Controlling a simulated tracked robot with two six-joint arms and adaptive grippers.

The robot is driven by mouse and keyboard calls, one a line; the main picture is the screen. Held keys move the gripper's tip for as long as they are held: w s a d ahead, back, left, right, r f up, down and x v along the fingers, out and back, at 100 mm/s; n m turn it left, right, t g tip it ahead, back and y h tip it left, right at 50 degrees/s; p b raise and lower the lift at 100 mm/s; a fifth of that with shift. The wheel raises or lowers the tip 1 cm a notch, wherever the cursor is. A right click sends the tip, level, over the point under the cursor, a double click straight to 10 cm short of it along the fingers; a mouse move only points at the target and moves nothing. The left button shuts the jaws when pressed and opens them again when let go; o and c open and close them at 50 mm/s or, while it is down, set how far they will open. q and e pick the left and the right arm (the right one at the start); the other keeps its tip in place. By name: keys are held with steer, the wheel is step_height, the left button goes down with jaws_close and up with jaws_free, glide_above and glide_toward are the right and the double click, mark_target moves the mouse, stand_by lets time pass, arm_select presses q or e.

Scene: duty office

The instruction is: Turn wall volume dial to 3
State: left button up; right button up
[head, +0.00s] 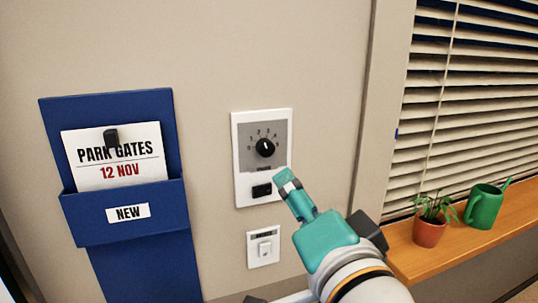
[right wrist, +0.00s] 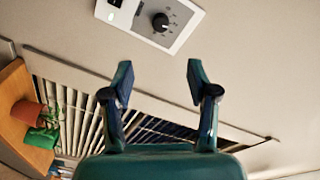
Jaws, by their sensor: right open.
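The wall volume dial is a black round knob (head: 265,147) on a grey face with small numbers around its upper side, set in a white wall panel (head: 241,190). Its pale pointer mark points roughly upward; the exact number is too small to tell. In the right wrist view the knob (right wrist: 160,22) is beyond the fingertips, slightly right of the middle of their gap. My right gripper (right wrist: 158,78) is open and empty, apart from the knob. In the head view my right gripper (head: 287,178) is at the panel's lower right, below the knob. My left gripper is out of view.
A black rectangle (head: 262,190) is low on the panel. A white switch (head: 264,248) is below. A blue wall holder (head: 130,225) with a card (head: 112,172) hangs left. At right are blinds (head: 450,100) and a wooden sill (head: 430,262) with a potted plant (head: 430,232) and green watering can (head: 482,208).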

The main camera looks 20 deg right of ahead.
mark_target(265, 153)
steer(key=w, duration=1.1)
steer(key=w+d, duration=0.1)
steer(key=w, duration=0.4)
steer(key=shift+w, duration=0.3)
jaws_close()
steer(key=shift+m, duration=0.3)
steer(key=m, duration=0.3)
steer(key=shift+m, duration=0.4)
steer(key=shift+a+f+m+g, duration=0.1)
steer(key=shift+m+g, duration=0.3)
steer(key=shift+m, duration=0.8)
